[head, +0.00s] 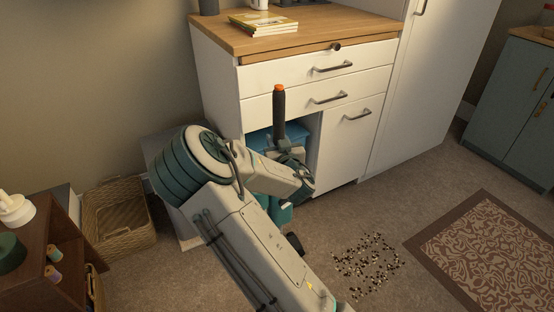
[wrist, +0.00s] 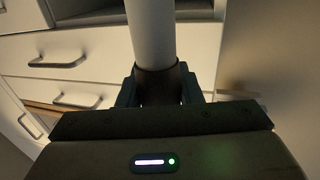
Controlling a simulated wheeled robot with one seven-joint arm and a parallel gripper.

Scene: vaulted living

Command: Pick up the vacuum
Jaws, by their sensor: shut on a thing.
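The vacuum shows in the head view as an upright dark handle (head: 279,112) with an orange tip, in front of the white cabinet. A teal part (head: 281,211) shows lower down behind my arm; I cannot tell for certain whether it belongs to the vacuum. My gripper (head: 286,153) is around the lower part of the handle. In the wrist view, my gripper (wrist: 156,88) is shut on the pale vacuum pole (wrist: 151,30), with a dark collar between the fingers. My arm hides much of the vacuum's lower part, and I cannot tell whether it touches the floor.
The white cabinet (head: 345,140) has an open niche with a blue bin (head: 263,140). A woven basket (head: 119,217) and a brown shelf (head: 47,252) stand at left. Dark and light crumbs (head: 367,264) lie on the carpet, near a patterned rug (head: 493,250). Carpet around the crumbs is otherwise clear.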

